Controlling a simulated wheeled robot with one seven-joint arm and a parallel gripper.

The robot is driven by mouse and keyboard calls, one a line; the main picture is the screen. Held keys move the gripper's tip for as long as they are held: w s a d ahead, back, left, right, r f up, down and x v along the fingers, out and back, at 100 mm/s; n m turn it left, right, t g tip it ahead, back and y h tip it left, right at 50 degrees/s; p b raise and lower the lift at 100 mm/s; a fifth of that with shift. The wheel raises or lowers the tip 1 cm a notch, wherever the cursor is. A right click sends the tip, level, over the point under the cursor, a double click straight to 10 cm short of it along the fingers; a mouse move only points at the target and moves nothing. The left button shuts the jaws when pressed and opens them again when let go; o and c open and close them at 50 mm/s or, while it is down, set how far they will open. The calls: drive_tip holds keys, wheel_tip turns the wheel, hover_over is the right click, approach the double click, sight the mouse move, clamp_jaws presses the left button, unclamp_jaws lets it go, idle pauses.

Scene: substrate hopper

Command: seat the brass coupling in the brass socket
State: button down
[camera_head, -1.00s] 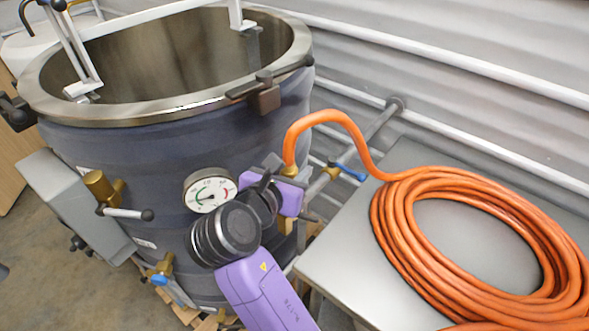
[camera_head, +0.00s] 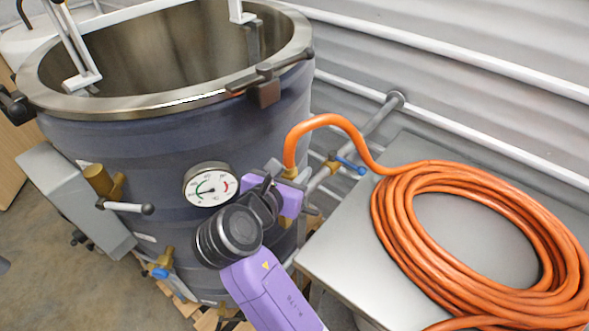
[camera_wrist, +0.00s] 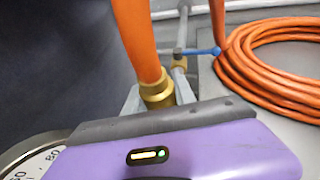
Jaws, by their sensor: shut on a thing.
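The brass coupling (camera_head: 290,173) is on the end of the thick orange hose (camera_head: 320,121). My gripper (camera_head: 288,178) is shut on it beside the hopper's right side. In the wrist view the coupling (camera_wrist: 157,92) sits between my grey fingers, with the hose rising from it. The coupling's lower end is hidden by my purple gripper body. Brass fittings show on the hopper: a large one (camera_head: 98,180) with a black-knobbed lever at the left and a smaller one (camera_head: 166,258) with a blue handle lower down. I cannot tell which brass part is the socket.
The dark round hopper (camera_head: 90,145) has a dial gauge (camera_head: 210,185) close to my wrist. A grey pipe with a blue lever (camera_head: 351,165) runs behind my gripper. The hose coil (camera_head: 400,235) lies on a grey metal top (camera_head: 335,245) at the right.

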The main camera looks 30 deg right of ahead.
drive_tip(key=c, duration=0.9)
unclamp_jaws()
drive_tip(key=shift+c, duration=0.2)
drive_tip(key=v, duration=0.7)
drive_tip(key=shift+s+a+r+b, duration=0.2)
drive_tip(key=shift+s+a+b, duration=0.1)
drive_tip(key=shift+b, duration=0.15)
